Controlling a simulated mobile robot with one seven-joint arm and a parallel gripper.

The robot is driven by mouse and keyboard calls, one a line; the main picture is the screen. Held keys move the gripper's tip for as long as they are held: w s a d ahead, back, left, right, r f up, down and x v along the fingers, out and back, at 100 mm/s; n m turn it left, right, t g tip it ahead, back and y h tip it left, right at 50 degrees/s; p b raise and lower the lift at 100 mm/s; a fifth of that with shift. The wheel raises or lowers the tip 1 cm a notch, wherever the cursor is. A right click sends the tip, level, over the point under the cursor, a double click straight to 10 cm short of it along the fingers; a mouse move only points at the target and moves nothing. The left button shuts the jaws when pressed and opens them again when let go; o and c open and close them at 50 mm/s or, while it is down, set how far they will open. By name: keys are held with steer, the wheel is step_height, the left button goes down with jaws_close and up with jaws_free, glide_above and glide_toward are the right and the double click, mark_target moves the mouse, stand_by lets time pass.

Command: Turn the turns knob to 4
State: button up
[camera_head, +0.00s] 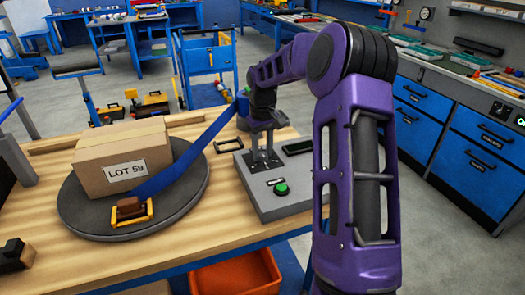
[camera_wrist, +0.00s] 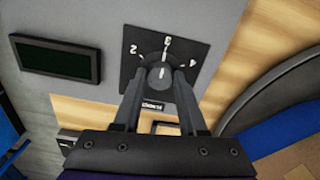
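The turns knob (camera_wrist: 159,77) is a dark grey round knob on a black square dial plate (camera_wrist: 132,68) with the numerals 2, 3 and 4. Its white pointer line points at 3. The 4 is to the right of it in the wrist view. My gripper (camera_wrist: 160,80) has one finger on each side of the knob, very close to it; I cannot tell whether they press on it. In the head view my gripper (camera_head: 263,157) is over the grey panel box (camera_head: 285,206), and the knob is hidden there.
A dark display (camera_wrist: 58,60) is beside the dial. A green button (camera_head: 282,189) is on the box's front part. A round turntable (camera_head: 185,195) left of the box bears a carton (camera_head: 95,175) marked LOT 59, with a blue strap (camera_head: 190,155) running to a post near my gripper.

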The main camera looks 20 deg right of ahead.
jaws_close()
steer(key=shift+r+m, duration=0.1)
steer(key=shift+m, duration=0.2)
steer(key=shift+m+p, duration=0.5)
steer(key=shift+m, duration=0.5)
steer(key=m+p, duration=0.1)
steer(key=m, duration=0.2)
steer(key=shift+m, duration=0.3)
steer(key=m+p, duration=0.1)
steer(key=m, duration=0.4)
steer(key=shift+m+p, duration=0.3)
steer(key=o, duration=0.8)
jaws_free()
steer(key=shift+c, duration=0.2)
